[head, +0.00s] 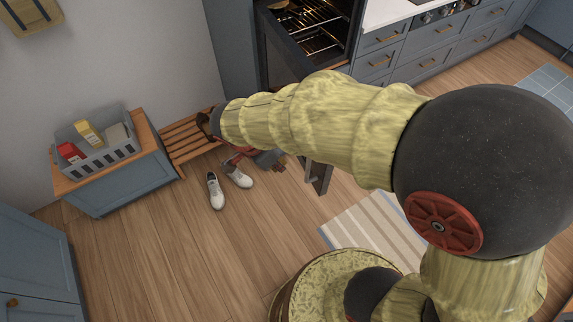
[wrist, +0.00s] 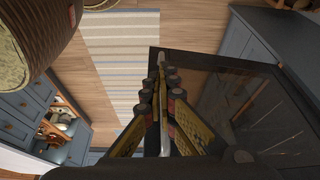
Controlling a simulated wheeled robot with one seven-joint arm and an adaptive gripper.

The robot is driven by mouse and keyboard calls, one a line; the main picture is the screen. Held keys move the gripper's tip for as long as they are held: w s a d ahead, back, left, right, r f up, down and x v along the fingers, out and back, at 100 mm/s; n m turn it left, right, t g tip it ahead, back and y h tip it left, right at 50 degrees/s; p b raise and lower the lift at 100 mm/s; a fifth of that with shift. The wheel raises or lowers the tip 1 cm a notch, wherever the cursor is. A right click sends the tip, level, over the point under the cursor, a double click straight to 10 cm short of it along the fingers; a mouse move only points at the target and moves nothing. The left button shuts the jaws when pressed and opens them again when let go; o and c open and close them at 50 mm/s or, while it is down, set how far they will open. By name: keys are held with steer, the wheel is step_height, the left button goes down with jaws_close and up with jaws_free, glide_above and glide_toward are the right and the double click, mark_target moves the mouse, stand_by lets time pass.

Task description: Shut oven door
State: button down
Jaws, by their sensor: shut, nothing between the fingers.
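The oven (head: 310,30) stands at the top of the head view, its dark cavity and wire racks exposed. Its door is folded down open; my arm hides most of it, and a dark end of the door (head: 319,178) shows below the arm. In the wrist view the door's dark glass panel (wrist: 245,110) fills the right side, with a pale handle bar along its left edge. My gripper (wrist: 164,78) is shut and empty, its fingertips over that edge beside the bar. I cannot tell whether they touch it. In the head view my gripper (head: 279,163) is partly hidden behind my arm.
A pair of white shoes (head: 216,190) lies on the floor near a slatted wooden bench (head: 187,143). A grey basket (head: 95,148) sits on a low blue cabinet. A striped rug (head: 372,228) lies before the oven. Blue drawers (head: 430,48) run to the right.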

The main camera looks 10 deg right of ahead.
steer(key=w+d+f+b, duration=0.1)
steer(key=w+d+f, duration=0.1)
steer(key=d+f, duration=0.4)
steer(key=shift+b+x, duration=0.35)
steer(key=shift+x, duration=0.8)
steer(key=shift+w, duration=0.1)
